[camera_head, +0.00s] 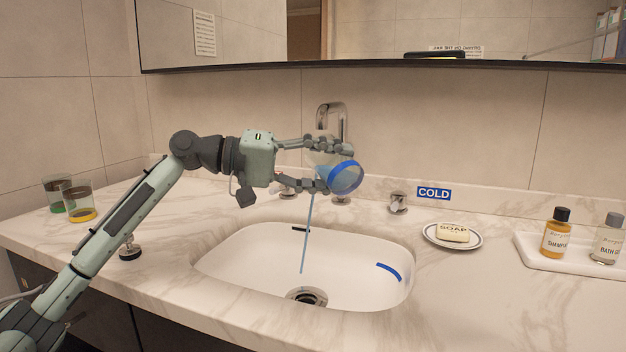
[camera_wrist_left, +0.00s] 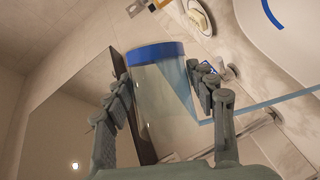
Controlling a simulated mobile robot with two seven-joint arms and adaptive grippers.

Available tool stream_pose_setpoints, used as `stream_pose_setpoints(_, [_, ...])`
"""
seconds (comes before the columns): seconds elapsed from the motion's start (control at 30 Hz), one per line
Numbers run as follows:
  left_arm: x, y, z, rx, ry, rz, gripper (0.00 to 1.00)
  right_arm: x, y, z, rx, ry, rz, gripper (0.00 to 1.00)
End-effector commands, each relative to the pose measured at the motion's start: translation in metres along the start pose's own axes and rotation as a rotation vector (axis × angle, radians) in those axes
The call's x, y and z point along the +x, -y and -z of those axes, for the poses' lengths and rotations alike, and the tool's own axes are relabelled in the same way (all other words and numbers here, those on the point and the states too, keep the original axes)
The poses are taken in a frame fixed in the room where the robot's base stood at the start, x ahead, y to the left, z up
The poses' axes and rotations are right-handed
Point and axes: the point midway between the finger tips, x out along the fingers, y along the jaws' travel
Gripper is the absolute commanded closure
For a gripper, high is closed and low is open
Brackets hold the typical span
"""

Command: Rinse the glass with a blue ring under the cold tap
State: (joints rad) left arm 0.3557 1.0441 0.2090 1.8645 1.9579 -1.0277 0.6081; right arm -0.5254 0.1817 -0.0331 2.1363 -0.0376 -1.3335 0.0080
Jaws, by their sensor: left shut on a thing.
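My left gripper (camera_head: 333,168) is shut around the clear glass with a blue ring (camera_head: 345,178). The glass lies tipped over, its blue-ringed end toward the right, above the basin and in front of the tap spout (camera_head: 332,112). In the left wrist view the glass (camera_wrist_left: 160,90) sits between both fingers. The cold tap's knob (camera_head: 398,203) stands beside the COLD label (camera_head: 433,193). My right gripper is not in view.
The white basin (camera_head: 235,262) has a blue arc (camera_head: 388,272) inside. Two glasses, green-ringed (camera_head: 55,190) and yellow-ringed (camera_head: 80,205), stand at the left. Soap on a dish (camera_head: 452,235) and a bottle tray (camera_head: 570,262) lie right. A mirror (camera_head: 400,40) hangs above.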

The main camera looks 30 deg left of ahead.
Motion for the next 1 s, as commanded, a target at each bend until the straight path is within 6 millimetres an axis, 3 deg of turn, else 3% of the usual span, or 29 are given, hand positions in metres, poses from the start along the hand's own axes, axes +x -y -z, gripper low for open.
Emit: stream_pose_setpoints(1.0, [-0.0024,-0.0058,0.0052,-0.092,-0.002,-0.041,0.8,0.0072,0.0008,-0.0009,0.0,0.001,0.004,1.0])
